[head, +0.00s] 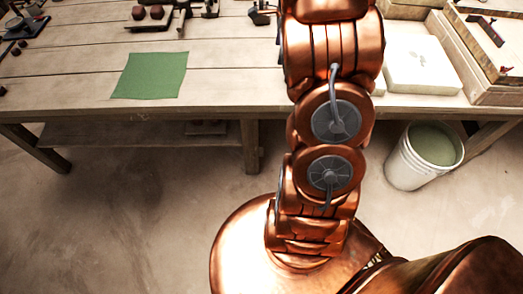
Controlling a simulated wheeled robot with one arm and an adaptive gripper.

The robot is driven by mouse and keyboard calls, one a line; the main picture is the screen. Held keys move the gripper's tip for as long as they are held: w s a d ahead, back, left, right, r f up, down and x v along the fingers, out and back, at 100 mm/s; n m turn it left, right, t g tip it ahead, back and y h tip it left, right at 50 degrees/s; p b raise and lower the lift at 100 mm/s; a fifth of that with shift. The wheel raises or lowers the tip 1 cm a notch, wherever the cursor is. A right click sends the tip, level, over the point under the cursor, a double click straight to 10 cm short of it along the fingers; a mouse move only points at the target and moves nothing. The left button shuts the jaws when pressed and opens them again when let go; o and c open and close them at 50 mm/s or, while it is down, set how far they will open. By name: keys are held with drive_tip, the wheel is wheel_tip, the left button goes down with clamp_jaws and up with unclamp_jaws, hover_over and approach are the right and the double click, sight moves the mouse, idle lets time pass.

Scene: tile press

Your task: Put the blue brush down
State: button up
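I cannot make out a blue brush in the head view. My copper arm rises through the middle of the picture and runs out at the top edge, so my gripper is out of view. Whether it holds anything cannot be seen. The wooden table (60,75) spans the upper part of the picture, and my arm hides a strip of it. A flat green sheet (150,76) lies on the table left of my arm, with nothing on it.
Dark red lumps (148,13) sit on a dark stand at the table's back. A white slab (420,62) and wooden trays (484,45) fill the right side. A white bucket (408,168) of greenish stuff stands on the floor. The table around the green sheet is clear.

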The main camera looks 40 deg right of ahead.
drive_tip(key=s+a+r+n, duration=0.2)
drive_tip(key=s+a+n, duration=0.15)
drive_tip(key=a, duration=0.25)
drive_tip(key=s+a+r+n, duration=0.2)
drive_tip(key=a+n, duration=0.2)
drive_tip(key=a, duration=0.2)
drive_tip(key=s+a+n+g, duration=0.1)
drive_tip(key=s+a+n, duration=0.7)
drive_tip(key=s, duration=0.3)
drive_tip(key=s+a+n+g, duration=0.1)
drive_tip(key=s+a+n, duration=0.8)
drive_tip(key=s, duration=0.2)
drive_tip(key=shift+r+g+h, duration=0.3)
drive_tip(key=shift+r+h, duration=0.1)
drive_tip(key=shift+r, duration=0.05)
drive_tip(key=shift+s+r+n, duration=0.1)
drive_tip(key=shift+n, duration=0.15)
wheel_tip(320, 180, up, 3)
drive_tip(key=p, duration=0.2)
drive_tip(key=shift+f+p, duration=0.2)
drive_tip(key=shift+p, duration=0.2)
